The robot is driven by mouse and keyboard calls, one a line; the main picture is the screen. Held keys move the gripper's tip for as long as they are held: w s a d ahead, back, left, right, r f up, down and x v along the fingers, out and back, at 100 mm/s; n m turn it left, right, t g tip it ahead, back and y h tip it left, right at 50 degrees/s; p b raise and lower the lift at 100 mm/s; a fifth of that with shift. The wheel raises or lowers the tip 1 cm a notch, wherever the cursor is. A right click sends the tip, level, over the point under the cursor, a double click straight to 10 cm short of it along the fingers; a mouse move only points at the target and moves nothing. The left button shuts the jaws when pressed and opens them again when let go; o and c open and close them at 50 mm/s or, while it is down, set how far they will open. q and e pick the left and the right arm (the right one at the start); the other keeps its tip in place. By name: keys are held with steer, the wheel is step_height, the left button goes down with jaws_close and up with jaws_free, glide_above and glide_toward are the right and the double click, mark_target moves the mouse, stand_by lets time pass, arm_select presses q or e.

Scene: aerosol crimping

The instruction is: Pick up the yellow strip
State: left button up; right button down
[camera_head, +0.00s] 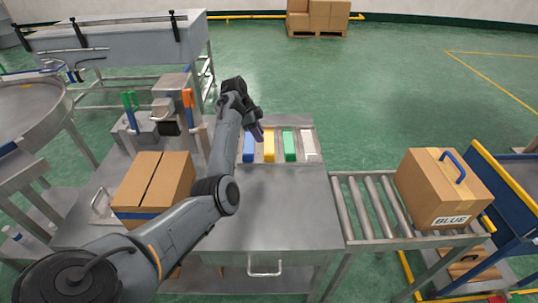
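The yellow strip (269,147) lies in a metal tray (318,133) at the back of the steel table, between a blue strip (249,150) and a green strip (289,147). A white strip (309,146) is at the right end of the row. My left gripper (258,132) is above the tray's left part, near the far end of the blue strip and left of the yellow one. Its fingers are small and dark, and I cannot tell whether they are open or shut. My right gripper is not in view.
A cardboard box (155,185) stands on the table left of my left arm. A roller conveyor (372,205) on the right carries a box labelled BLUE (445,190). Tools with green (130,105) and orange handles (188,100) stand behind. The table's front right is clear.

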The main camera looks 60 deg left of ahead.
mark_target(268, 153)
arm_select(q)
steer(key=b+x, duration=0.1)
steer(key=x, duration=0.4)
steer(key=shift+w+d+f, duration=0.1)
steer(key=shift+d+f, duration=0.05)
steer(key=shift+f, duration=0.1)
steer(key=shift+s+b+x, duration=0.15)
steer(key=shift+b+x, duration=0.4)
steer(key=shift+x, duration=0.75)
steer(key=shift+s+b+x, duration=0.15)
steer(key=shift+b+x, duration=0.35)
steer(key=shift+x, duration=0.8)
steer(key=shift+d, duration=0.15)
steer(key=shift+c, duration=0.4)
jaws_close()
